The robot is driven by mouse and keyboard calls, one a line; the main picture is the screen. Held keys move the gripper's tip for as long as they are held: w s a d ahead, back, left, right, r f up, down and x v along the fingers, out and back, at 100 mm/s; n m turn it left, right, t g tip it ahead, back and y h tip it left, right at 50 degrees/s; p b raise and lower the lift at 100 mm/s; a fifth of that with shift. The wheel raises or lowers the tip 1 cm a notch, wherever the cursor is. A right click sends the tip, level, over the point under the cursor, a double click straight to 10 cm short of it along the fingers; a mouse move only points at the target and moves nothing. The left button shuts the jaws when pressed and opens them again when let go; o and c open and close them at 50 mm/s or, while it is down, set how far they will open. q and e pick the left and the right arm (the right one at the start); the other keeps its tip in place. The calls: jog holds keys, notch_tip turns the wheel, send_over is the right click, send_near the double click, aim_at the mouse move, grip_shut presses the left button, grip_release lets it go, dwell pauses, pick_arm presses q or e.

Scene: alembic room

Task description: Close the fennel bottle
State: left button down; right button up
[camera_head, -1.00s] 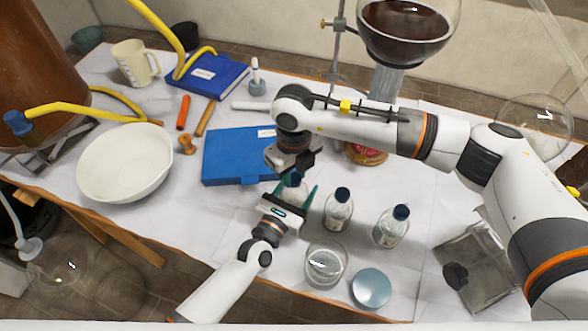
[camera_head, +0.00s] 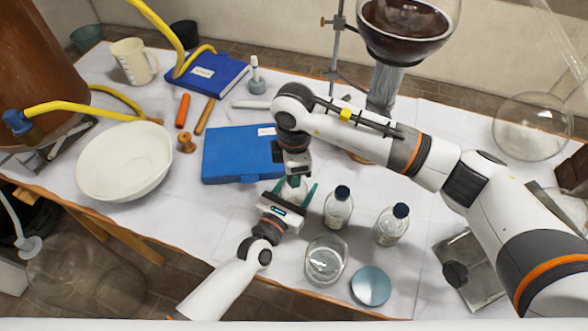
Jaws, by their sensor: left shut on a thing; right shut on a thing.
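A small clear bottle (camera_head: 293,188), taken as the fennel bottle, stands upright in front of the blue case; I cannot read its label. My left gripper (camera_head: 295,193) comes from the front and is shut around its body, green fingers on both sides. My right gripper (camera_head: 296,174) points down from directly above and is shut at the bottle's top. The cap and the neck are hidden by the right gripper, so I cannot see how the cap sits.
Two blue-capped bottles (camera_head: 338,208) (camera_head: 391,225) stand close to the right. A glass beaker (camera_head: 325,262) and a blue-grey disc (camera_head: 370,286) are in front. A blue case (camera_head: 234,157) lies behind left, a white bowl (camera_head: 125,163) farther left. A metal tray (camera_head: 470,270) is at right.

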jog(key=m, duration=0.4)
jog(key=shift+a, duration=0.1)
jog(key=shift+m, duration=0.8)
jog(key=o, duration=0.9)
jog(key=shift+r, duration=0.1)
jog(key=shift+r, duration=2.2)
jog(key=shift+c, duration=0.2)
